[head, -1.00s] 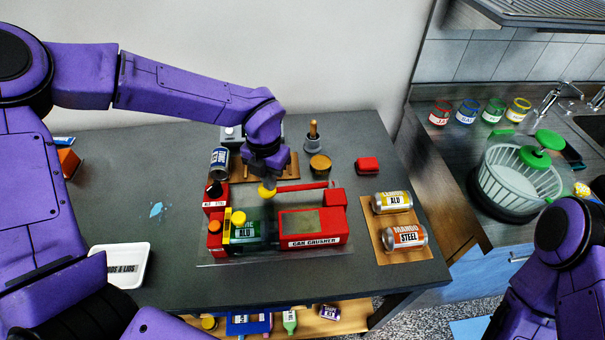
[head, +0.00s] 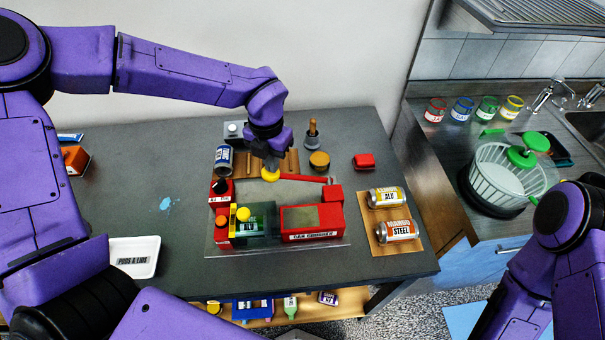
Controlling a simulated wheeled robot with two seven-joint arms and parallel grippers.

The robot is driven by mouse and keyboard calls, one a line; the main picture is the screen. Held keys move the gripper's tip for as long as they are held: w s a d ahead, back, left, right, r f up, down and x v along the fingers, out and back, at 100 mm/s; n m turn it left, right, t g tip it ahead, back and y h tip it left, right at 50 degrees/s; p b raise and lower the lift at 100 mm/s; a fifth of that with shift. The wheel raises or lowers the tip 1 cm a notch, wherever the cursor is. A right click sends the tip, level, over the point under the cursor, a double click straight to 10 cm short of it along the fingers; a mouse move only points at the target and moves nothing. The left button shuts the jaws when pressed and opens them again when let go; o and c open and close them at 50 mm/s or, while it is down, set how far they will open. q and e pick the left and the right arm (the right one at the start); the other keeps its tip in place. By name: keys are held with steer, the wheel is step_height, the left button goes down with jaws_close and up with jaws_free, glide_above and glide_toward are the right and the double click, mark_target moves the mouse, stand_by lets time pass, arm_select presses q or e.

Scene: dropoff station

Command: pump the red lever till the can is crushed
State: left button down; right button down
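The red can crusher (head: 335,222) stands on the grey table. A green can (head: 258,227) marked ALU lies in its chamber, partly covered by the clear guard and yellow parts; I cannot tell how far it is crushed. The red lever (head: 303,178) runs nearly level along the crusher's back, with a yellow knob (head: 270,175) at its left end. My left gripper (head: 269,163) is right at the knob from above; its fingertips are too small to tell whether they are shut on it. My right arm shows at the lower right, but its gripper is out of view.
A tray at right holds a yellow can (head: 387,197) and an orange MANGO STEEL can (head: 397,231). A blue can (head: 223,160) stands behind the crusher, left of my gripper. A red block (head: 364,161) sits at back right. A white tray (head: 135,250) is at left front.

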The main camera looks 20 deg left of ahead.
mark_target(270, 175)
arm_select(q)
steer(key=shift+s+a+f+b, duration=0.1)
steer(key=shift+f+b, duration=0.05)
steer(key=shift+f, duration=0.4)
steer(key=shift+s+a+f+b, duration=0.1)
steer(key=shift+f+b, duration=0.05)
steer(key=shift+f, duration=0.35)
steer(key=shift+a, duration=0.1)
steer(key=shift+a+f+b, duration=0.15)
steer(key=shift+f+b, duration=0.65)
steer(key=shift+f, duration=0.5)
steer(key=shift+f+b, duration=0.8)
steer(key=shift+f, duration=0.3)
steer(key=r+p, duration=0.4)
steer(key=r, duration=0.1)
steer(key=d+r+p, duration=0.1)
steer(key=r+p, duration=0.2)
steer(key=shift+w+d, duration=0.1)
steer(key=shift+w, duration=0.25)
steer(key=shift+f, duration=0.35)
